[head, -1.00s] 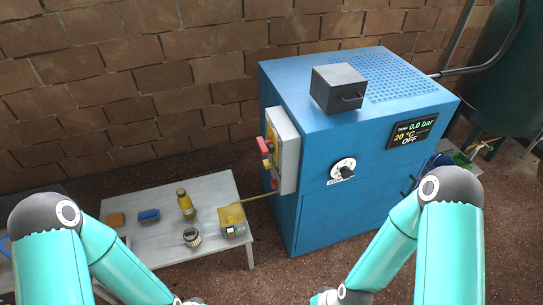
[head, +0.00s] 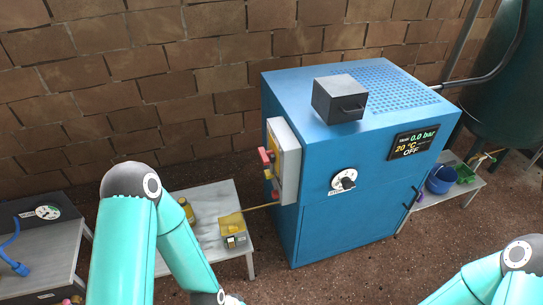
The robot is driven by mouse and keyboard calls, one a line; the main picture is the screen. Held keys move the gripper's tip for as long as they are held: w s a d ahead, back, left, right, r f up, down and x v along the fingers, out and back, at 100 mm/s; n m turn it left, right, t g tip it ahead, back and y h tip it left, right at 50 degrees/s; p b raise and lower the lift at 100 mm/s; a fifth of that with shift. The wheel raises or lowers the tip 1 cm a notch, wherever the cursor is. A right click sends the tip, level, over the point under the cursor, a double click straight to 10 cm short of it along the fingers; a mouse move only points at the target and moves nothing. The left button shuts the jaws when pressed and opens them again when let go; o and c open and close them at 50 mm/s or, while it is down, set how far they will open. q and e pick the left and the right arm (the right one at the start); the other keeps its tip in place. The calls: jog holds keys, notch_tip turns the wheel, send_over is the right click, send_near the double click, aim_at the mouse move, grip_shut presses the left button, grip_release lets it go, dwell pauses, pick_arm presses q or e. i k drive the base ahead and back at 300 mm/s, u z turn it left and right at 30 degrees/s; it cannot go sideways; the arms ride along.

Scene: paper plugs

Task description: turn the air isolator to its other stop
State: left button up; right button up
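A round white dial with a dark knob (head: 344,180) sits on the front of the blue machine (head: 350,228); its small label is not readable. It may be the air isolator, but I cannot tell for sure. A grey box (head: 285,165) on the machine's left side carries red and yellow controls (head: 267,163). The display (head: 411,144) reads 0.0 bar, 20 °C, OFF. My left arm comes up at the left and runs down to the bottom edge; my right arm shows only at the lower right. Both gripper fingertips are out of the picture.
A light table (head: 206,205) holds a yellow box (head: 232,229) and a yellow bottle (head: 186,209), partly behind my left arm. A grey bench (head: 62,262) with a gauge (head: 47,212) stands at left. A bench at right holds a blue bucket (head: 440,180). Floor before the machine is clear.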

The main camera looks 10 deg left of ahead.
aim_at(266, 155)
jog(key=z, duration=0.1)
jog(key=i, duration=1)
jog(key=u, duration=0.1)
